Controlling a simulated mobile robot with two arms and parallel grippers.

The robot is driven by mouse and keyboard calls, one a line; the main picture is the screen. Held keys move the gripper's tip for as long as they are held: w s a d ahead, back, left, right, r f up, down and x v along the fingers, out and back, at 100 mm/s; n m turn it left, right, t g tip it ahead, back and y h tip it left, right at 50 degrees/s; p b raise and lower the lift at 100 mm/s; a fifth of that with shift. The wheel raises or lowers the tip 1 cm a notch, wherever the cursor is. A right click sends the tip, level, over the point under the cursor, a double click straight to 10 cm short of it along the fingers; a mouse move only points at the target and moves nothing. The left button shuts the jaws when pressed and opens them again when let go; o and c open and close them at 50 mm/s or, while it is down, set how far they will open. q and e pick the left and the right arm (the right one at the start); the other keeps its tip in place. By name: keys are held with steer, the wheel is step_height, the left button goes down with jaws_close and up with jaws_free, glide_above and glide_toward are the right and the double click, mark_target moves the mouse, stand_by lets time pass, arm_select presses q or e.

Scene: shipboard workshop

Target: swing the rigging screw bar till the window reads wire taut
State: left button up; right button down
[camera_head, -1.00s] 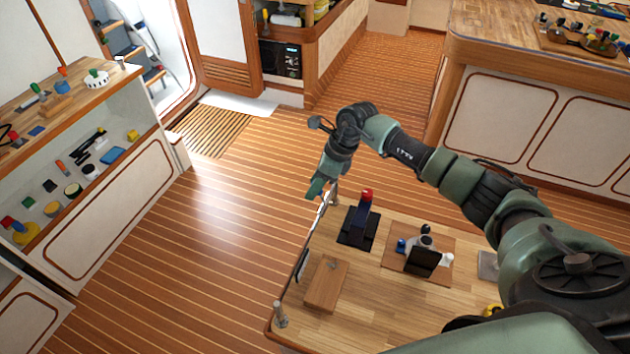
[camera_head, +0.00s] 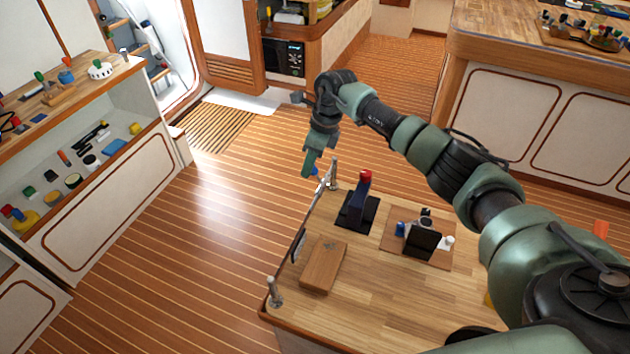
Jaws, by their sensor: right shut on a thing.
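The rigging screw (camera_head: 321,190) runs as a thin metallic line along the left edge of the wooden bench, between a near post (camera_head: 275,292) and a far post (camera_head: 333,174). A dark flat piece (camera_head: 298,245) sits along it; I cannot tell whether this is the window, and no reading is legible. My right gripper (camera_head: 310,167) points down at the far end of the screw, just left of the far post. It is shut on what seems to be the screw's bar, mostly hidden, with a small blue bit (camera_head: 317,172) showing beside the fingers. My left gripper is out of view.
On the bench (camera_head: 370,300) are a wooden block (camera_head: 324,266), a red-topped blue lever on a black base (camera_head: 362,192) and a board with a small dark-screened device (camera_head: 422,242). Shelves (camera_head: 90,170) stand at left. The floor between is clear.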

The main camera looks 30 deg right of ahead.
steer(key=shift+a+f+g, duration=0.2)
steer(key=shift+f+g, duration=0.05)
steer(key=shift+g, duration=0.05)
steer(key=shift+w+h+b, duration=0.15)
steer(key=shift+h+b, duration=0.15)
steer(key=shift+b, duration=0.05)
steer(key=c, duration=1.3)
jaws_free()
steer(key=shift+r, duration=0.1)
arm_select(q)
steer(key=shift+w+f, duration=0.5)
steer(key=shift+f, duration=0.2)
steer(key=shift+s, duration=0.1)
arm_select(e)
steer(key=shift+w+r, duration=0.1)
steer(key=shift+r, duration=0.05)
steer(key=r+b, duration=0.1)
steer(key=r, duration=0.2)
steer(key=d+r+b, duration=0.1)
steer(key=r, duration=0.3)
steer(key=shift+d+r+b, duration=0.2)
steer(key=shift+b, duration=0.15)
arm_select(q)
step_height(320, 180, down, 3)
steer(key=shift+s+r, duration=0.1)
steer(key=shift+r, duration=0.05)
